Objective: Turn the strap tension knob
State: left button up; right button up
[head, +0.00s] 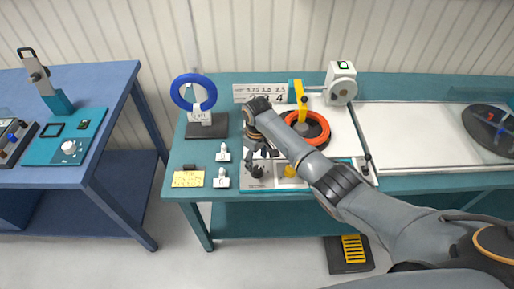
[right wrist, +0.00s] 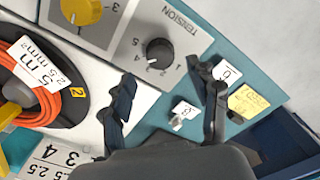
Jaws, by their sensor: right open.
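The strap tension knob (right wrist: 159,51) is a small black knob on a grey panel marked "TENSION", with numbers around it. In the head view it shows as a dark knob (head: 257,171) on the panel at the bench's front edge. My right gripper (head: 262,153) is above and just behind it, fingers pointing down. In the right wrist view the gripper (right wrist: 164,74) is open and empty. The knob lies near the line between the fingertips, seemingly apart from both. My left gripper is not in view.
An orange cable reel (head: 318,129) lies beside my right forearm. Two white numbered tags (head: 222,182) and a yellow note (head: 188,179) lie left of the panel. A blue coil (head: 176,91) stands behind them. A white machine (head: 341,85) is at the back.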

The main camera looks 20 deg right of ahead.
aim_at(257, 170)
notch_tip(257, 170, up, 7)
dwell(0.3)
dwell(0.4)
